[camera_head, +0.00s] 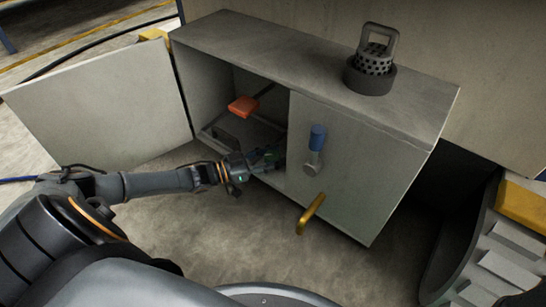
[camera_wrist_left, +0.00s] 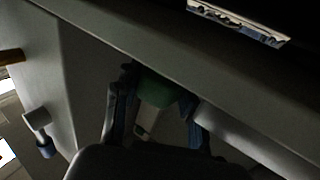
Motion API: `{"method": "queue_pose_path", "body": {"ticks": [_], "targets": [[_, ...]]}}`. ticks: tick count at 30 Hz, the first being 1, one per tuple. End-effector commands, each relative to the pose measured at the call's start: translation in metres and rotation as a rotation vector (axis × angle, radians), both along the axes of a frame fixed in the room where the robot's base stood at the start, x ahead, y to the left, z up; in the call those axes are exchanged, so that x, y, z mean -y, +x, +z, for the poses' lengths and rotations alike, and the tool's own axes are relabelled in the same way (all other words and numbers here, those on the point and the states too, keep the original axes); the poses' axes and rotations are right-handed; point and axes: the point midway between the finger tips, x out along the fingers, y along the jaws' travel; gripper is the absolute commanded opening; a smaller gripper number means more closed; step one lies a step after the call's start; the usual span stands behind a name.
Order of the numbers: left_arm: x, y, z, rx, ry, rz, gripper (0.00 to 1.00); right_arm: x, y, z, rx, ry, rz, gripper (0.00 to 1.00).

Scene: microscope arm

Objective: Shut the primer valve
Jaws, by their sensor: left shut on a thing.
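A grey cabinet (camera_head: 275,45) has its left compartment open. My left gripper (camera_head: 268,157) reaches into the lower part of that opening. In the left wrist view its two fingers (camera_wrist_left: 160,105) stand on either side of a green handle (camera_wrist_left: 158,90) and are shut on it. In the head view the handle is mostly hidden by the gripper. An orange-red handle (camera_head: 243,106) is higher inside the compartment. A blue-gripped lever (camera_head: 317,137) is on the front panel, and a yellow handle (camera_head: 311,213) sticks out below it. No label shows which is the primer valve. My right gripper is out of view.
The cabinet's door (camera_head: 105,115) stands swung open to the left. A dark perforated cap with a loop handle (camera_head: 372,72) sits on the cabinet top. The panel edge is close to the right of my left gripper. Floor (camera_head: 245,235) in front is clear.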

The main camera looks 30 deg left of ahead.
Motion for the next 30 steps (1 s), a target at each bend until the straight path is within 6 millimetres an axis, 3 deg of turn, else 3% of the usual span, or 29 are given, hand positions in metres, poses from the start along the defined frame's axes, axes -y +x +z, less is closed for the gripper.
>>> {"method": "queue_pose_path", "body": {"ticks": [3, 4, 7, 20, 30], "targets": [[0.000, 0.000, 0.000, -0.001, -0.003, 0.000, 0.09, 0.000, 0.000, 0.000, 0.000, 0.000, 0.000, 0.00], [0.000, 0.000, 0.000, -0.001, -0.003, 0.001, 0.44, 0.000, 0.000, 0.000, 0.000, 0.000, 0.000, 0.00], [0.001, 0.000, 0.000, -0.001, -0.003, 0.001, 0.64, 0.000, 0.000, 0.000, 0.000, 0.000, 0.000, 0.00], [-0.005, -0.008, -0.001, -0.003, 0.000, 0.002, 0.64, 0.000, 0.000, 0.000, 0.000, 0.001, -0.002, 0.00], [-0.044, -0.064, -0.002, -0.006, 0.002, 0.001, 0.64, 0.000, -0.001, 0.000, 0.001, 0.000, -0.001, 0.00]]}}
